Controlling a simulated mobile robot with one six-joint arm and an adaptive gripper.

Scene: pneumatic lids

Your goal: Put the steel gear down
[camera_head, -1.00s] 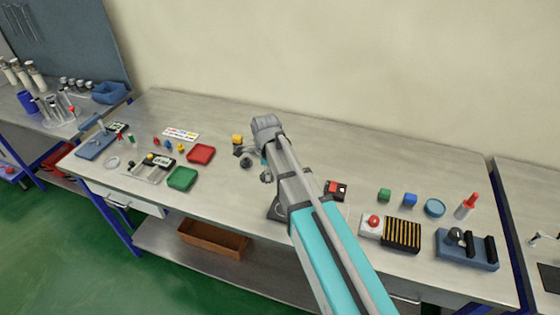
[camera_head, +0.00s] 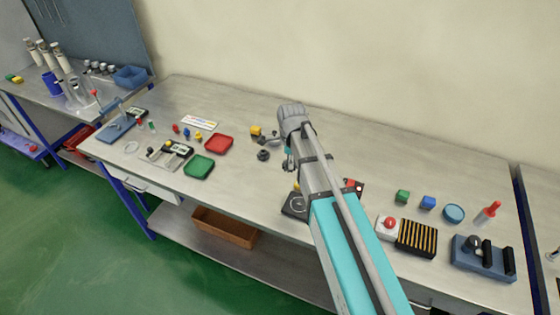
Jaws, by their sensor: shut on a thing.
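My arm reaches over the middle of the long steel table, and my gripper (camera_head: 288,164) is small and seen from behind at its end, low over the table. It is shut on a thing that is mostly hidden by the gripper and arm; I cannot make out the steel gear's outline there.
Red tray (camera_head: 219,144) and green tray (camera_head: 199,167) lie to the left. Bare table lies along the back.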

